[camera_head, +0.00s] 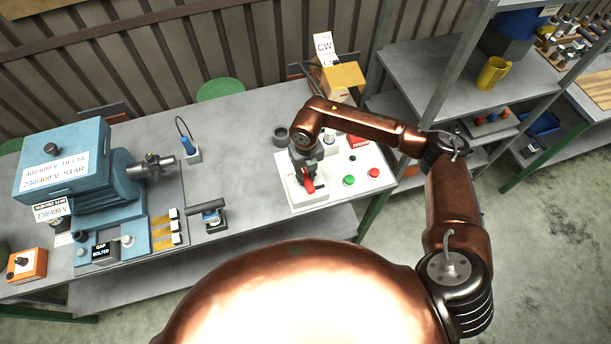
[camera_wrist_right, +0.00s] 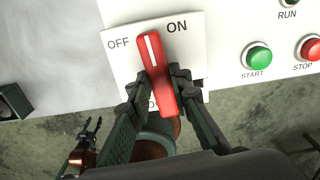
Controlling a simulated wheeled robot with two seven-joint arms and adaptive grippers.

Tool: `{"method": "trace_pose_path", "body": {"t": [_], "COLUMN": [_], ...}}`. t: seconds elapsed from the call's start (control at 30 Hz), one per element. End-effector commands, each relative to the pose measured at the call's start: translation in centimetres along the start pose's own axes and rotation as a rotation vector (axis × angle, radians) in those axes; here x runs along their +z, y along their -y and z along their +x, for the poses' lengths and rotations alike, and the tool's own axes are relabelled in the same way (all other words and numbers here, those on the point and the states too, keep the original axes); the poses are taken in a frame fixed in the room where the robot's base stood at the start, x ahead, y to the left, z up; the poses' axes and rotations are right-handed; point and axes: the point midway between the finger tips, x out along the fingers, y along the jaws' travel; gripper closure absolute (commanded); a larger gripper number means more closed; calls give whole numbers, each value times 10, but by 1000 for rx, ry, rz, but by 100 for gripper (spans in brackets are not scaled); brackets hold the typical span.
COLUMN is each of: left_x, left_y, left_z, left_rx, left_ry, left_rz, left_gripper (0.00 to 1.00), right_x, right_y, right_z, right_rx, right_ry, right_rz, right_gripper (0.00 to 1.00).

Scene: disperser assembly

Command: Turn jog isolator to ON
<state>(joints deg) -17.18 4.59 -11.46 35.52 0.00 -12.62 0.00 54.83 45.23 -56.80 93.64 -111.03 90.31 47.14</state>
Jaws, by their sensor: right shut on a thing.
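The jog isolator's red handle (camera_wrist_right: 156,72) sits on a white plate marked OFF at its upper left and ON at its upper right. Its white line lies between the two words, with the handle tilted a little to the left. My right gripper (camera_wrist_right: 163,90) is shut on the handle, one finger on each side. In the head view my right gripper (camera_head: 307,176) reaches down over the red handle (camera_head: 308,186) at the white panel's left end. A small part that looks like my left gripper (camera_wrist_right: 88,135) shows low in the wrist view; its jaws are unclear.
The white panel (camera_head: 335,187) also has a green START button (camera_wrist_right: 258,57) and a red STOP button (camera_wrist_right: 309,48). A box with a CW card (camera_head: 323,44) stands behind. A blue motor unit (camera_head: 62,165) is on the left of the bench. Bench between them is partly clear.

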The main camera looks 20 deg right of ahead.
Motion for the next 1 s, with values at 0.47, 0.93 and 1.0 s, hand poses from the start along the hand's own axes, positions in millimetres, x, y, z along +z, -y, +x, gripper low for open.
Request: {"method": "trace_pose_path", "body": {"t": [0.47,0.93,1.0], "left_x": [0,0,0], "left_y": [0,0,0], "left_z": [0,0,0], "left_rx": [0,0,0], "left_ry": [0,0,0], "left_rz": [0,0,0], "left_gripper": [60,60,60], "right_x": [1,1,0], "right_y": [0,0,0], "right_z": [-1,-1,0], "right_rx": [0,0,0], "right_ry": [2,1,1], "right_rz": [101,100,100], "right_gripper": [100,70,66]}}
